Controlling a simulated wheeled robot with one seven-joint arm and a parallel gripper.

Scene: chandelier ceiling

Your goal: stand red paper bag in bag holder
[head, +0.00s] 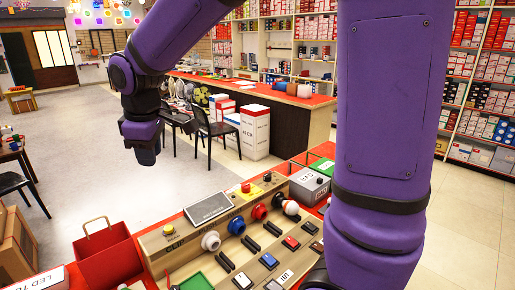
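A red paper bag (108,256) with a thin looped handle shows at the lower left, beside the left end of the beige display panel. It looks upright with its top open; its base is cut off or hidden. I cannot pick out a bag holder for certain. My gripper (147,155) hangs at the end of my purple arm in the upper left, pointing down, above and beyond the bag in the picture and apart from it. Its fingers are too small and dark to show whether they are open, and I see nothing held in it.
The beige panel (165,243) carries switches, round sockets and a screen (208,208) on the red-topped counter. A grey box (310,185) stands at its far end. A white box (40,281) is at the lower left. Black chairs (216,128) stand beyond; open floor lies left.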

